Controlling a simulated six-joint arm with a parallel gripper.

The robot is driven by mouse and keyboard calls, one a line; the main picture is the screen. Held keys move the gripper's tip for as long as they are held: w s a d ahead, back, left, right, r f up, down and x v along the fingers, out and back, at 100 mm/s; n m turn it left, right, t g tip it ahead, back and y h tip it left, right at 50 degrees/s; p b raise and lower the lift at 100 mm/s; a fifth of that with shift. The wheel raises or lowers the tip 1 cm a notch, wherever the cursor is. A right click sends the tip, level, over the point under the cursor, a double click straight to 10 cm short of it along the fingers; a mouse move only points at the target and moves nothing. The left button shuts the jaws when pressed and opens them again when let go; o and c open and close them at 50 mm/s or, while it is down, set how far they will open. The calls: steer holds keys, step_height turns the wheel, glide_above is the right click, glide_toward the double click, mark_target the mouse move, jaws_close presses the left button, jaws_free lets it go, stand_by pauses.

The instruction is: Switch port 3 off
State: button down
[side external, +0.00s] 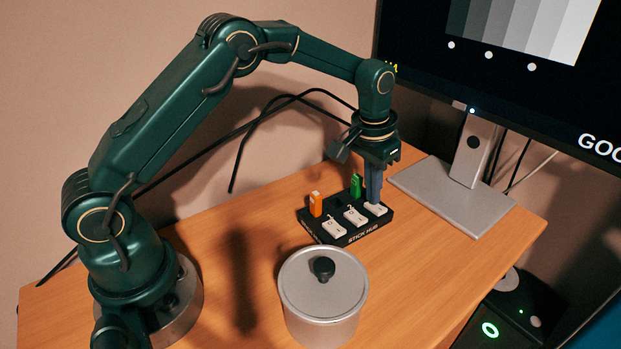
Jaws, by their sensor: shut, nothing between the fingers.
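The black stick hub (362,229) lies on the wooden table, with lettering along its front edge. It carries a row of white rocker switches: a left one (334,229), a middle one (355,216) and a right one (376,209). An orange stick (316,204) and a green stick (356,186) stand upright in the hub behind the row. My gripper (373,200) points down, shut and empty, with its tips at the right switch. I cannot tell whether they touch it. The port numbers and switch positions are too small to read, and the fingers hide the hub's back right part.
A lidded grey metal pot (322,300) stands in front of the hub. A monitor (480,60) on a silver stand (450,198) is behind and to the right. Black cables (240,150) run behind my arm. The table (420,275) is clear right of the pot.

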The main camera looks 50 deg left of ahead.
step_height(320, 180, up, 7)
stand_by(0.8)
steer(key=s+r+t, duration=0.3)
steer(key=s+r, duration=0.7)
steer(key=r, duration=0.3)
steer(key=s+f, duration=0.8)
steer(key=s, duration=0.5)
steer(key=shift+s+a+f+t, duration=0.25)
steer(key=shift+s+a+t, duration=0.1)
steer(key=shift+a+t, duration=0.05)
